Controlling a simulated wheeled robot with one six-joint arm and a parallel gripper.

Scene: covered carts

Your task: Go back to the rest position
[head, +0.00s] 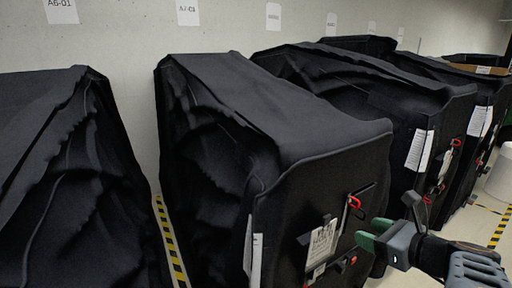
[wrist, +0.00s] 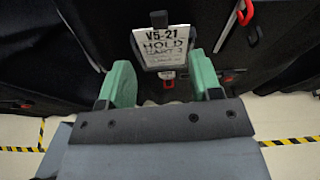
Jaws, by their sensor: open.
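My gripper (head: 372,238) is at the lower right of the head view, beside the front of the nearest full cart. In the wrist view my gripper (wrist: 168,88) shows two green fingers spread apart, with nothing held between them. The black covered cart (head: 320,165) carries a white label (head: 322,243) on its front and a red clip (head: 355,205). In the wrist view the label (wrist: 165,45), reading "V5-21 HOLD", hangs ahead of the fingertips. Whether the fingers touch the cover cannot be told.
Another black covered cart (head: 60,170) stands at the left and more (head: 385,90) stand to the right, close together. A white bin (head: 499,172) is at the far right. Yellow-black floor tape (head: 170,240) runs between carts. Pale floor (wrist: 290,125) shows beside the gripper.

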